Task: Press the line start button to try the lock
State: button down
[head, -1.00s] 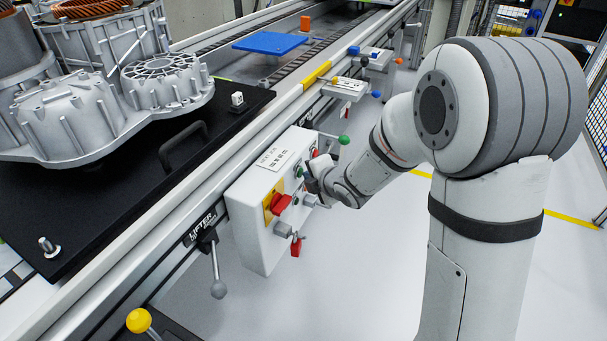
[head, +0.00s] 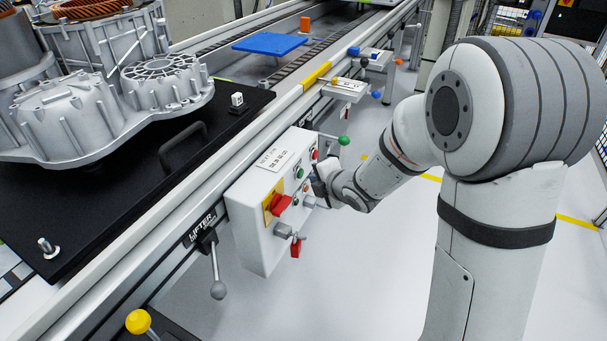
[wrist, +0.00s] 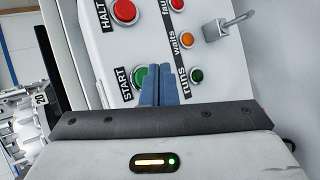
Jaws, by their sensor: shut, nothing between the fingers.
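The green START button (wrist: 140,76) sits on the white control box, partly behind my fingers in the wrist view. It also shows in the head view (head: 299,173). My gripper (wrist: 158,72) is shut and empty, its blue fingertips at the button's right edge in the wrist view. In the head view my gripper (head: 316,185) is in front of the box, with a small gap to the button. A red handle (head: 280,204) on a yellow plate is on the box (head: 258,248). A red lock-like piece (head: 296,249) hangs below.
A red HALT button (wrist: 124,10) is beside START. The red fault (wrist: 177,4), orange waits (wrist: 187,40) and green runs (wrist: 196,75) lamps are to the right, near a metal toggle (wrist: 230,25). A green-knobbed lever (head: 344,140) stands behind the box. The floor right of the box is clear.

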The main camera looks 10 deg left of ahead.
jog(key=d, duration=0.2)
jog(key=s+d, duration=0.2)
jog(key=d, duration=0.1)
jog(key=shift+d+p, duration=0.3)
jog(key=shift+p, duration=0.05)
dwell(0.5)
jog(key=s+d+r+m+g+h+p, duration=0.1)
jog(key=s+d+r+m+h+p, duration=0.25)
jog(key=d+r+m+p, duration=0.45)
jog(key=s+d+r+m+h+p, duration=0.3)
jog(key=d+r+m+h+p, duration=0.15)
jog(key=r, duration=0.55)
jog(key=s+r+m+g+p, duration=0.3)
jog(key=s+r+m, duration=0.3)
jog(key=s, duration=0.3)
jog(key=s+d+r+m+g+y+p, duration=0.1)
jog(key=s+r+m+g+p, duration=0.1)
jog(key=s+r+m+p, duration=0.3)
jog(key=s+m, duration=0.3)
jog(key=shift+s+d+r+g, duration=0.15)
jog(key=shift+s+r+g, duration=0.2)
jog(key=shift+s+g, duration=0.05)
